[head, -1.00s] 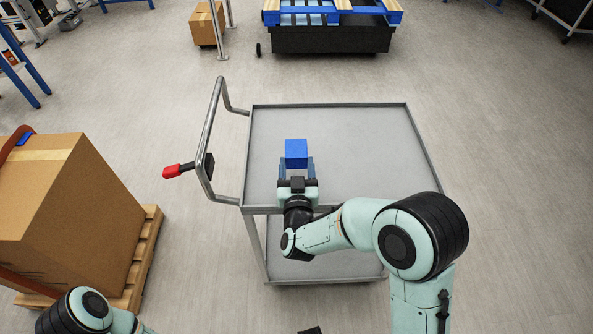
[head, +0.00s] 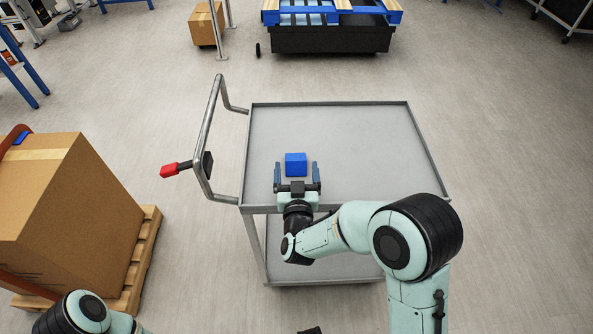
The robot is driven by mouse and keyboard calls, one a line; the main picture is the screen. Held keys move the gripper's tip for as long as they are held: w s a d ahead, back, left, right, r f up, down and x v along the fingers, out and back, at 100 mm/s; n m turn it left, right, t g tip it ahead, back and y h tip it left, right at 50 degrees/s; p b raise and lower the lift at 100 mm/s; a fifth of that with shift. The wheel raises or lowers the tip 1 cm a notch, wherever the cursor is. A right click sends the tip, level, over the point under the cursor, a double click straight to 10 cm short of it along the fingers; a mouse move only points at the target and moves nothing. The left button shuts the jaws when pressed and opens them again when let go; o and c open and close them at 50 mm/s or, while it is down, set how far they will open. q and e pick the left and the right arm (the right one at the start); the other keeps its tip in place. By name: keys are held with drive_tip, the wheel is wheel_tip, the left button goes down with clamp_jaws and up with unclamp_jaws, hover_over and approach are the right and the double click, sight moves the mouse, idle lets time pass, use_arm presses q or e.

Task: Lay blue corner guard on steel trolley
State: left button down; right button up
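The blue corner guard (head: 296,164) shows as a small blue block at the near left part of the steel trolley (head: 350,137). It appears to rest on the trolley's grey top. My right gripper (head: 297,174) is open at the trolley's near edge, its fingers spread to either side of the guard's near end, with a gap visible on both sides. My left arm shows only as a link at the bottom left; its gripper is out of view.
The trolley top is otherwise bare, with a low rim. A large cardboard box (head: 75,220) on a wooden pallet (head: 146,250) is at the left. A black bin (head: 330,40) stands beyond the trolley.

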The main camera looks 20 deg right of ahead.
drive_tip(key=shift+r, duration=0.1)
drive_tip(key=shift+r+p, duration=0.25)
drive_tip(key=shift+p, duration=0.05)
drive_tip(key=shift+r+p, duration=0.45)
drive_tip(key=v, duration=1.2)
drive_tip(key=s+f+g+y, duration=0.2)
drive_tip(key=f+g, duration=0.1)
drive_tip(key=f, duration=0.6)
drive_tip(key=s+d+f+g+y, duration=0.1)
drive_tip(key=s+f+g, duration=0.15)
drive_tip(key=f, duration=0.65)
drive_tip(key=s+f+g+y, duration=0.15)
drive_tip(key=f+g, duration=0.25)
drive_tip(key=f, duration=0.4)
drive_tip(key=s+f+g+y, duration=0.2)
drive_tip(key=s+f+g, duration=0.2)
drive_tip(key=s, duration=0.5)
drive_tip(key=s+a+f+m+g+y, duration=0.1)
drive_tip(key=s+f+g, duration=0.3)
drive_tip(key=s+f, duration=0.4)
drive_tip(key=shift+s+y+b, duration=0.4)
drive_tip(key=shift+s+y, duration=0.15)
drive_tip(key=shift+s, duration=0.15)
